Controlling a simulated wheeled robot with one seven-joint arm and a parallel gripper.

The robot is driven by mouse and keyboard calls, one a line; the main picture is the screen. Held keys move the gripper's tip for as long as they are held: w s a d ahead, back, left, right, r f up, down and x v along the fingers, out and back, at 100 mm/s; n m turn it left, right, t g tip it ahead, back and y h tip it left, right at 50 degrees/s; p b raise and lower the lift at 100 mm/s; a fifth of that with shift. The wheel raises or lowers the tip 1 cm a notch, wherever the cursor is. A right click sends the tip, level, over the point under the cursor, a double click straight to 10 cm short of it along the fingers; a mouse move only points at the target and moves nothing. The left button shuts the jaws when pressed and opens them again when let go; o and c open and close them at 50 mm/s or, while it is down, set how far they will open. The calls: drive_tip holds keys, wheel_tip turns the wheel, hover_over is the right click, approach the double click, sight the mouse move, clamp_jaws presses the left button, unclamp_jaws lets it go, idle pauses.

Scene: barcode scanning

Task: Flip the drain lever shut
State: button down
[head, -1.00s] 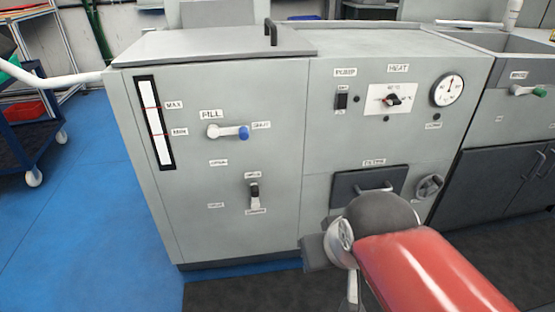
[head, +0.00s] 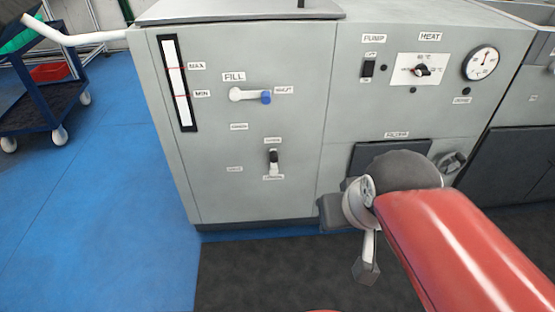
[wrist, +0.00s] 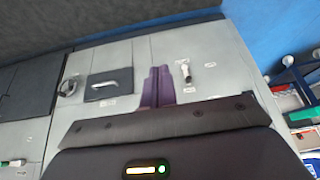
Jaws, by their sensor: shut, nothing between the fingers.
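The drain lever (head: 273,160) appears to be the small lever low on the grey cabinet front, below the fill lever. It has a dark grip on top and a pale lower part, and stands upright. The small labels around it are hard to read. It also shows in the wrist view (wrist: 184,70), where the cabinet looks upside down. My gripper (wrist: 158,71) has purple fingers that are together and empty. In the wrist view they appear just left of the lever, apart from it.
The fill lever (head: 250,96) has a blue end pointing right. A filter drawer (head: 380,158) and a round valve (head: 452,162) are to the right, partly behind my arm. A blue cart (head: 40,110) stands far left. The blue floor before the cart is clear.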

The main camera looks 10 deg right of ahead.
drive_tip(key=w+d+f+y+b, duration=0.1)
drive_tip(key=w+f+b, duration=0.1)
drive_tip(key=w, duration=0.9)
drive_tip(key=w+d+f+g+y+b, duration=0.1)
drive_tip(key=w+y+b, duration=0.1)
drive_tip(key=w, duration=0.8)
drive_tip(key=w+d+f+y+b, duration=0.1)
drive_tip(key=w+f+b, duration=0.1)
drive_tip(key=w, duration=0.9)
drive_tip(key=shift+w+d+f+y+b, duration=0.25)
drive_tip(key=shift+w+f+y+b, duration=0.05)
drive_tip(key=shift+w+f+y, duration=0.1)
drive_tip(key=shift+s+a+r+b+x, duration=0.2)
drive_tip(key=shift+a+x, duration=0.25)
drive_tip(key=shift+x, duration=1.65)
drive_tip(key=shift+s+a+r+b+x, duration=0.15)
drive_tip(key=shift+a+b+x, duration=0.25)
drive_tip(key=shift+x, duration=1.7)
drive_tip(key=shift+s+a+r+b+x, duration=0.1)
drive_tip(key=shift+s+a+b+x, duration=0.3)
drive_tip(key=shift+x, duration=1.65)
drive_tip(key=shift+w+a+p, duration=0.2)
drive_tip(key=shift+a+p, duration=0.05)
drive_tip(key=shift+p, duration=0.1)
